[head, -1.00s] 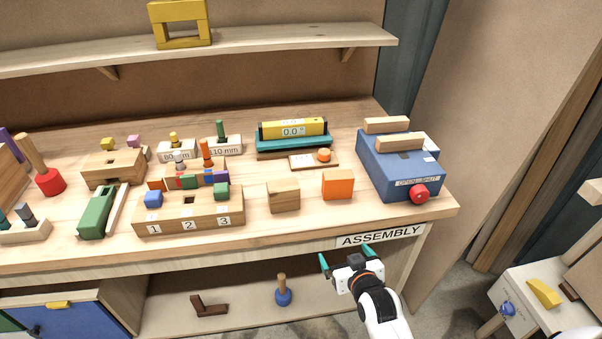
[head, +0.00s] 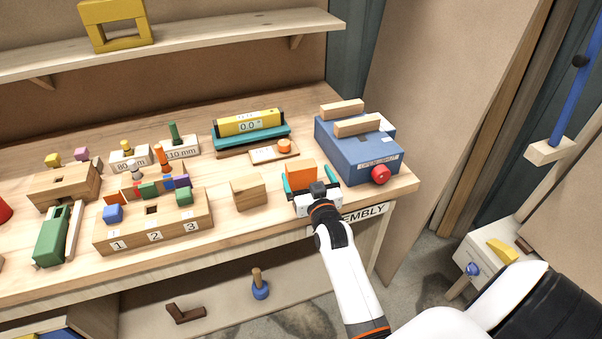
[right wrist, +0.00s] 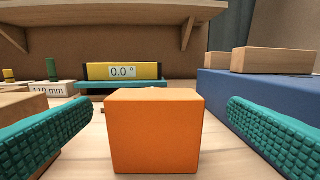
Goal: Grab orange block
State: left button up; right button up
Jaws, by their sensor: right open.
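The orange block (head: 300,174) sits on the workbench near its front edge, above the assembly label. In the right wrist view the orange block (right wrist: 154,131) stands upright in the middle, between the two teal fingers. My right gripper (head: 310,180) is open at the front of the block, a finger on each side. In the right wrist view a gap shows between each finger and the block. The gripper body hides the block's lower front in the head view. My left gripper is not in view.
A plain wooden block (head: 248,192) stands just left of the orange block. The blue box (head: 345,150) with a red knob (head: 381,174) is close on the right. Behind are a small board with an orange disc (head: 284,146) and a yellow level (head: 250,124).

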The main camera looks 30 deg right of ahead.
aim_at(299, 161)
jog(key=x, duration=0.3)
jog(key=p+x, duration=0.1)
jog(key=x, duration=0.2)
jog(key=shift+w+a+r, duration=0.15)
jog(key=shift+w, duration=0.2)
jog(key=shift+s, duration=0.1)
jog(key=c, duration=1.1)
